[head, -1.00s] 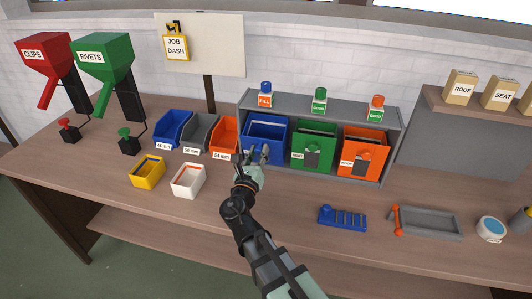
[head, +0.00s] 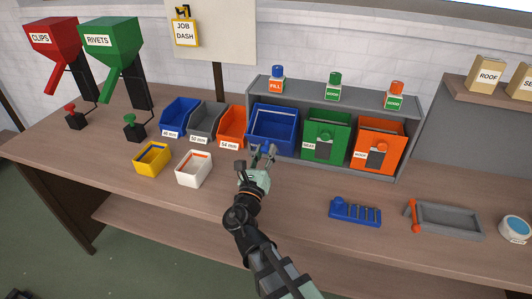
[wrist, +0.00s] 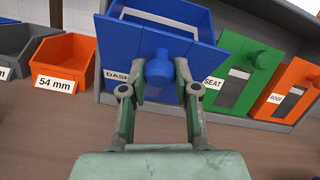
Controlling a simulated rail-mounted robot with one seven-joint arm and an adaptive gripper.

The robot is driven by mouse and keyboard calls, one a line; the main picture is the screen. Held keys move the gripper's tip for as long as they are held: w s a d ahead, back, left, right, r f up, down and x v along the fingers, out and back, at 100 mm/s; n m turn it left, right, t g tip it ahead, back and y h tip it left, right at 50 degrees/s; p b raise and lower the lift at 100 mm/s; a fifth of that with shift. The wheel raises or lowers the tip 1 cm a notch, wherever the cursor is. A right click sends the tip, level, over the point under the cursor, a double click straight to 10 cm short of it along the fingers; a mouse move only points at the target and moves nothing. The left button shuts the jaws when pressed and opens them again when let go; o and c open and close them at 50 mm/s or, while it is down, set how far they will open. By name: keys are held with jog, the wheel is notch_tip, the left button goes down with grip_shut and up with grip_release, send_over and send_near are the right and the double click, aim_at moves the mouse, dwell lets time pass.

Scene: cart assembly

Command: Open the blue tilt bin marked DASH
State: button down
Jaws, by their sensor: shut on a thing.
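The blue tilt bin (wrist: 150,42) stands at the left of the grey rack, its front tipped outward and its open top showing the inside. Its label (wrist: 115,76) reads DASH in the wrist view, partly hidden by my finger. A round blue knob (wrist: 159,70) sticks out from its front. My gripper (wrist: 159,88) is shut on this knob, one finger on each side. In the head view the blue bin (head: 285,143) also shows tilted out, with my gripper (head: 262,154) at its front covering the knob.
The green SEAT bin (head: 338,127) and orange ROOF bin (head: 394,135) sit to the right in the rack. Open blue, grey and orange (head: 231,125) bins stand left. A yellow bin (head: 151,166) and white bin (head: 191,172) lie nearer the front.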

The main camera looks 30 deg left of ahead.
jog(key=shift+f, duration=0.2)
jog(key=c, duration=0.9)
grip_release()
jog(key=shift+a, duration=0.1)
jog(key=shift+o, duration=0.2)
jog(key=v, duration=0.7)
jog(key=shift+s, duration=0.2)
